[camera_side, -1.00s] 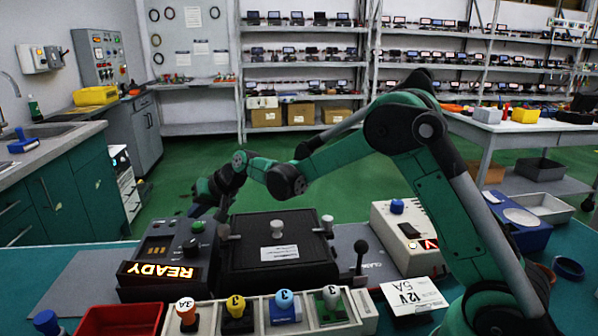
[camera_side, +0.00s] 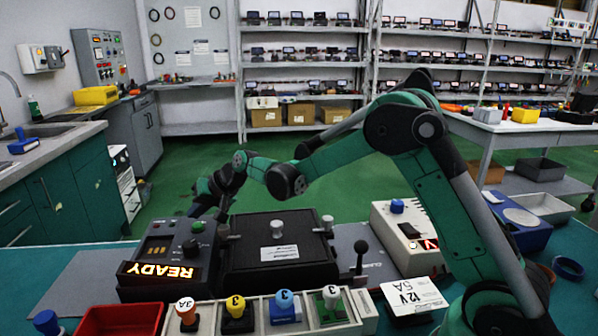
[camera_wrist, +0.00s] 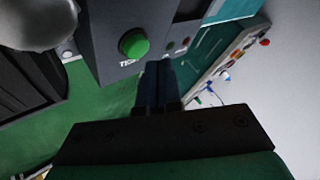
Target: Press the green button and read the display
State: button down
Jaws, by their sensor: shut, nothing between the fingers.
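The green button (camera_side: 197,227) is a round raised cap on the dark sloped console (camera_side: 160,240). It also shows in the wrist view (camera_wrist: 134,43), upper left of the fingertips.
A black lidded fixture (camera_side: 278,250) stands right of the console, with a black ball-topped lever (camera_side: 361,248) beside it. A row of numbered knobs in a light rack (camera_side: 262,310) and a red tray (camera_side: 118,320) lie in front. A white power unit (camera_side: 405,235) stands at right.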

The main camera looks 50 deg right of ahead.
aim_at(200, 226)
jog(key=shift+f, duration=0.15)
dwell(0.6)
jog(key=shift+f, duration=0.3)
jog(key=shift+f, duration=0.4)
dwell(0.5)
dwell(0.4)
jog(key=shift+r, duration=0.85)
jog(key=shift+r, duration=2.5)
jog(key=shift+s, duration=0.1)
